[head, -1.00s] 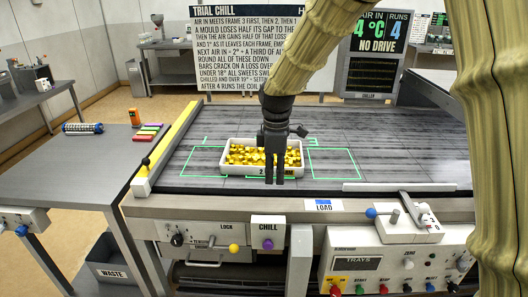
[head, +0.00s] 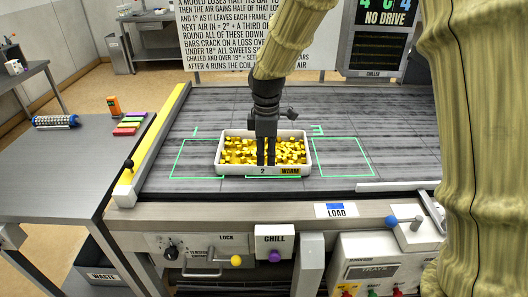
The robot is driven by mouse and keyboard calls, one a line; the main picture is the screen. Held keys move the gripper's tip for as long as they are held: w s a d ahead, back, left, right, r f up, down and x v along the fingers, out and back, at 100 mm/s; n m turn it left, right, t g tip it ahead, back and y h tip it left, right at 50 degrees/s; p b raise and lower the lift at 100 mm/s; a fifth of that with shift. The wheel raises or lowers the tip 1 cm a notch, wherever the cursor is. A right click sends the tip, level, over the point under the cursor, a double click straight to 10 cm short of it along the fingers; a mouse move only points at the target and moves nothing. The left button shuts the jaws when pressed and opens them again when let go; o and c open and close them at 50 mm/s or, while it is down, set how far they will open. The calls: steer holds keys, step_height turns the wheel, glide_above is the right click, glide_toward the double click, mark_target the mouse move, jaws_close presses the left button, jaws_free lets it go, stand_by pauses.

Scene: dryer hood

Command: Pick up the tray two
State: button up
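Tray two (head: 233,170) is a white rectangular tray full of gold pieces. Its front wall carries a "2" and a yellow "WARM" label. It stands on the grey slatted bed, in the middle of the green outlined frames. My gripper (head: 266,152) points down from above at the tray's front middle. Its two dark fingers reach down to the front wall, with a narrow gap between them. I cannot tell whether the fingers touch the wall or straddle it.
Green outlined frames (head: 343,157) lie empty on both sides of the tray. A yellow rail (head: 158,140) edges the bed at left. A white bar (head: 392,187) lies at the front right. A side table (head: 70,175) holds a striped cylinder (head: 55,121) and coloured bars (head: 130,123).

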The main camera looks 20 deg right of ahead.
mark_target(263, 175)
steer(key=w+f, duration=0.2)
steer(key=f, duration=0.1)
steer(key=shift+w+a+f+p, duration=0.2)
steer(key=shift+w+p, duration=0.1)
steer(key=shift+w, duration=0.1)
steer(key=shift+s+f+p, duration=0.3)
steer(key=shift+f, duration=0.3)
steer(key=shift+s+f+p, duration=0.25)
steer(key=shift+f, duration=0.3)
steer(key=shift+s+f, duration=0.15)
steer(key=shift+s, duration=0.1)
steer(key=shift+w+f, duration=0.5)
steer(key=shift+f, duration=0.25)
steer(key=shift+s+r, duration=0.1)
steer(key=shift+s, duration=0.05)
steer(key=shift+s+r, duration=0.1)
steer(key=shift+c, duration=1)
jaws_close()
